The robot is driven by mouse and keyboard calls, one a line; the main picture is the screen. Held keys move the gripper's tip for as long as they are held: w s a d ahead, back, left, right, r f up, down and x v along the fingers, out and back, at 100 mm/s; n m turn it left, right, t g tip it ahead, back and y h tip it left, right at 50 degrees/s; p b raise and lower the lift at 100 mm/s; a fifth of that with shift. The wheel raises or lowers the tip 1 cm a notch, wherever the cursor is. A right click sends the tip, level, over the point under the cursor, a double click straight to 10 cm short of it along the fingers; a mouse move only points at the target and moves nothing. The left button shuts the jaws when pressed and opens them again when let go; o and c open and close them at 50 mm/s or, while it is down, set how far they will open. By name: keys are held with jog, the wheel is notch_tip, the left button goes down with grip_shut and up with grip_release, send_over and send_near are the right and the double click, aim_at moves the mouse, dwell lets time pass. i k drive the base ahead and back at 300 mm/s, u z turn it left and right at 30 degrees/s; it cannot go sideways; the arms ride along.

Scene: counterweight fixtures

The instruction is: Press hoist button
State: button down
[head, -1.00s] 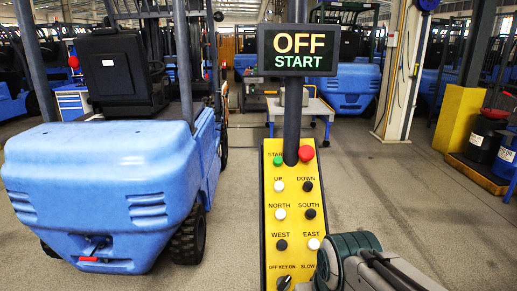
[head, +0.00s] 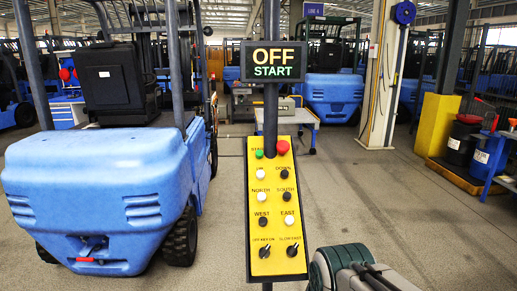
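A yellow control panel (head: 275,236) hangs upright on a dark post in the middle of the head view. Its top row has a green START button (head: 259,154) and a red mushroom button (head: 282,147). Below are a white UP button (head: 261,173), a dark DOWN button (head: 284,174), and NORTH, SOUTH, WEST and EAST buttons. Two black knobs (head: 264,252) sit at the bottom, the left one labelled OFF KEY ON. A display (head: 272,61) above reads OFF and START. My gripper is not visible.
A blue forklift (head: 105,195) stands close on the left. A low cart (head: 270,110) is behind the panel. The floor right of the panel is open.

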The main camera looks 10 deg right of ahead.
aim_at(260, 153)
jog(key=z, duration=1.25)
jog(key=k, duration=0.6)
jog(key=u, duration=1.15)
jog(key=i, duration=1)
jog(key=z, duration=0.05)
